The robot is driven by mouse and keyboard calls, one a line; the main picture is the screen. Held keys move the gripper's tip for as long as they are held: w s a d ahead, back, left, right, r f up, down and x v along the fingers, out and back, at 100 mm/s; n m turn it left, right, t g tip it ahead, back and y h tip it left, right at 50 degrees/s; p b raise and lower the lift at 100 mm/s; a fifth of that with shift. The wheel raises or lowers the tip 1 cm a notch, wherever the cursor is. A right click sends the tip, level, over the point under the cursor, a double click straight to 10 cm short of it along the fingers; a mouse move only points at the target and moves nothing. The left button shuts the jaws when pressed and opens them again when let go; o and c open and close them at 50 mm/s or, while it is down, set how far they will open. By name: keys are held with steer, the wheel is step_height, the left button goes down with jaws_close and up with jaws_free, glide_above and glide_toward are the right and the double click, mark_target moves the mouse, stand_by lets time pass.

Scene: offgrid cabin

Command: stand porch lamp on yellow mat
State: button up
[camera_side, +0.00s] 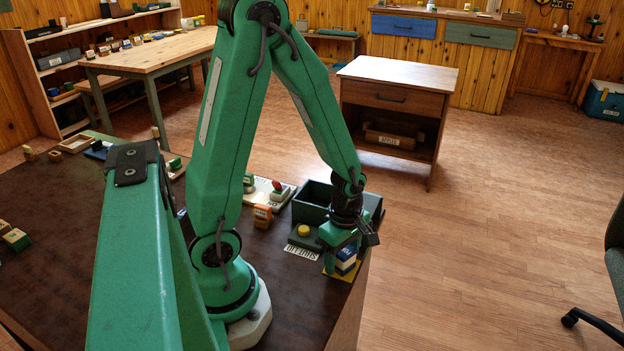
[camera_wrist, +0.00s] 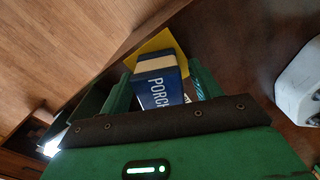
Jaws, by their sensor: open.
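In the side view the lamp (camera_side: 346,258) is at the table's front right corner, on the yellow mat (camera_side: 329,270). The mat (camera_wrist: 162,41) also shows past the lamp's cream end in the wrist view. My gripper (camera_side: 349,238) is open just above and around the lamp. In the wrist view the green fingers of my gripper (camera_wrist: 160,90) are on either side of it, with gaps. My gripper hides part of the lamp in the side view, so its exact tilt is unclear.
An orange block (camera_side: 262,215) stands farther left. The table edge is close on the right.

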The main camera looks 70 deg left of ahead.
steer(key=shift+r, duration=0.15)
step_height(320, 180, up, 12)
stand_by(0.9)
steer(key=shift+r, duration=0.1)
stand_by(0.5)
step_height(320, 180, up, 6)
steer(key=f+m+t, duration=0.1)
steer(key=m+t, duration=0.1)
steer(key=m, duration=0.8)
glide_above(342, 256)
step_height(342, 256, up, 6)
steer(key=s+d+m+t, duration=0.2)
steer(key=s+m+t, duration=0.1)
steer(key=m, duration=0.9)
steer(key=shift+t, duration=0.3)
